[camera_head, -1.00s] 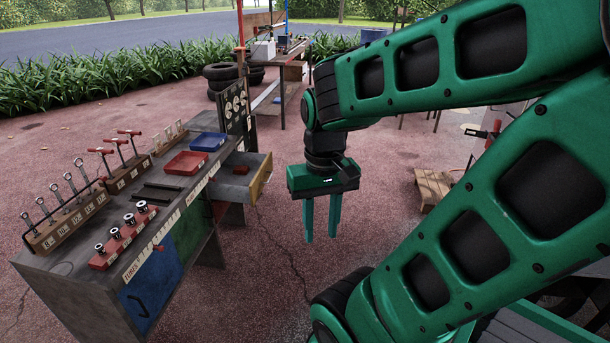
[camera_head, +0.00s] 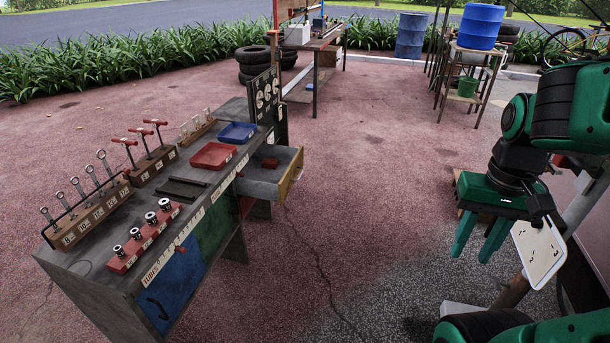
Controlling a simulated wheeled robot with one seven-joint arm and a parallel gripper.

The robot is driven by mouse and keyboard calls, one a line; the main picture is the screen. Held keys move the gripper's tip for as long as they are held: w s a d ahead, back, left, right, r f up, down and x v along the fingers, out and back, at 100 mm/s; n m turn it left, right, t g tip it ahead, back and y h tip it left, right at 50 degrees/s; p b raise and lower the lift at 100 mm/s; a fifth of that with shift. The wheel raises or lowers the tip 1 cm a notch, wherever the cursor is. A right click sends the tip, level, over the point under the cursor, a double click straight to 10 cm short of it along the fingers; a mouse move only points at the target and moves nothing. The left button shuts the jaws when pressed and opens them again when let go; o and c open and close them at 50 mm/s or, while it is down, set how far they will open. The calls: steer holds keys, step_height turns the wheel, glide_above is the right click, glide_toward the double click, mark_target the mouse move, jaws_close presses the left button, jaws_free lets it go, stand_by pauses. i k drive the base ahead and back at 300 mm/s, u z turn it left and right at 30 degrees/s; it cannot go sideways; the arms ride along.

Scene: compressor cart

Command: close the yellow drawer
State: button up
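The yellow drawer (camera_head: 290,174) is at the far end of the workbench and stands pulled out to the right. Its yellow front faces right, and its grey side and open inside show. A small red block (camera_head: 270,164) lies in it. My gripper (camera_head: 475,250) is at the right of the picture, well apart from the drawer, pointing down. Its two green fingers are spread with a gap between them, and nothing shows in it.
The workbench (camera_head: 95,298) holds a red tray (camera_head: 213,155), a blue tray (camera_head: 237,133), wrenches, T-handles and sockets. Blue and green panels are on its side. A white board (camera_head: 540,250) is beside my gripper. The floor between drawer and gripper is clear.

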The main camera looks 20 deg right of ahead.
mark_target(273, 185)
steer(key=z, duration=0.1)
steer(key=i, duration=1)
steer(key=u, duration=0.1)
